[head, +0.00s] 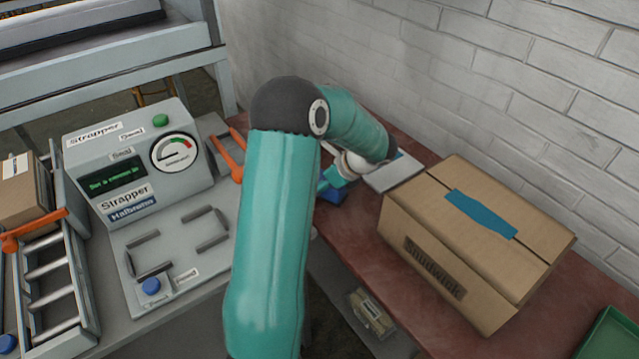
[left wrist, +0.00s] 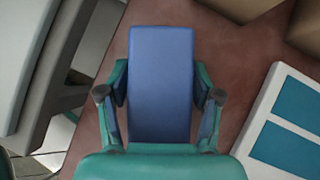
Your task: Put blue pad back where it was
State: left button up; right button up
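The blue pad (left wrist: 160,75) fills the middle of the left wrist view, a flat blue block. My left gripper (left wrist: 160,88) has a finger against each long side of it. In the head view my left gripper (head: 335,178) is over the red-brown table, partly hidden by my teal arm. A bit of the blue pad (head: 333,196) shows just below it. I cannot tell whether the pad rests on the table or is just above it. My right gripper is not in view.
A cardboard box (head: 480,235) with blue tape stands right of the gripper. A white panel with blue rectangles (left wrist: 285,125) lies beside the pad. The grey Strapper machine (head: 140,170) with a bracketed plate (head: 215,262) is left. A brick wall (head: 450,80) stands behind.

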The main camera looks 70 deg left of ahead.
pick_arm(q)
jog(key=shift+o, duration=0.4)
jog(key=shift+r, duration=0.2)
jog(key=p+v, duration=0.1)
jog(key=v, duration=1.1)
jog(key=shift+f+p, duration=0.1)
jog(key=shift+p, duration=0.2)
